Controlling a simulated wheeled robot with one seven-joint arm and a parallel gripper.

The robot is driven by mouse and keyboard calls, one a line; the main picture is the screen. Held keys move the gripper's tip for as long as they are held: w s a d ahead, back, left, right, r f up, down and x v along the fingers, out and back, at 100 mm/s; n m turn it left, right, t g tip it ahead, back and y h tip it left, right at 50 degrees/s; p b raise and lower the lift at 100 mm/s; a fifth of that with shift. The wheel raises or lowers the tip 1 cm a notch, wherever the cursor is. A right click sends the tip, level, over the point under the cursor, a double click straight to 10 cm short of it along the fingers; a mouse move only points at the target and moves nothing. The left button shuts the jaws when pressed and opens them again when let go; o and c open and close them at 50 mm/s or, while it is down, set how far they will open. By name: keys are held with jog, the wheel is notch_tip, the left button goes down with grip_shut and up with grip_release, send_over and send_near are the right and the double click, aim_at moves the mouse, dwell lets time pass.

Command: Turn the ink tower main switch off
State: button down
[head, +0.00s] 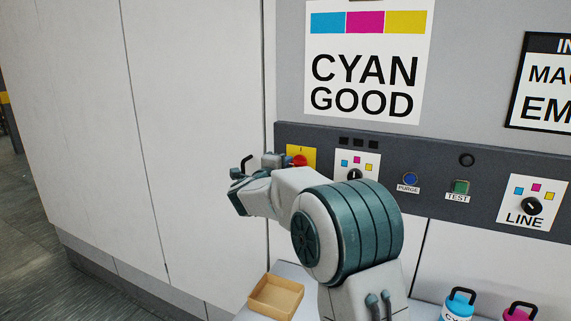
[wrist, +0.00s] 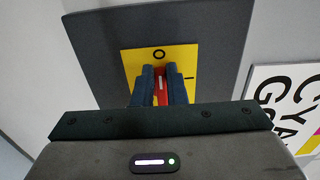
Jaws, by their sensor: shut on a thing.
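The main switch is a red handle (head: 298,160) on a yellow plate (head: 308,153) at the left end of the dark control strip. In the wrist view the red handle (wrist: 161,98) stands between the two dark fingers of my gripper (wrist: 161,72), which is shut on it. A white line on the handle points toward the O mark (wrist: 159,54) on the yellow plate (wrist: 187,56). The I mark (wrist: 191,77) is off to the right in that view. The fingers hide the handle's sides. In the head view my gripper (head: 278,161) covers the plate's left part.
The strip also carries a colour selector knob (head: 354,174), a blue PURGE button (head: 410,180), a green TEST button (head: 460,187) and a LINE knob (head: 531,205). An open tan box (head: 276,297) and cyan (head: 458,303) and magenta (head: 519,312) bottles stand below.

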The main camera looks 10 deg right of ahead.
jog(key=shift+a, duration=0.1)
dwell(0.3)
jog(key=c, duration=1.5)
grip_release()
jog(key=shift+o, duration=0.2)
jog(key=b+v, duration=0.3)
jog(key=v, duration=1)
jog(key=shift+s+a, duration=0.25)
jog(key=shift+s, duration=0.1)
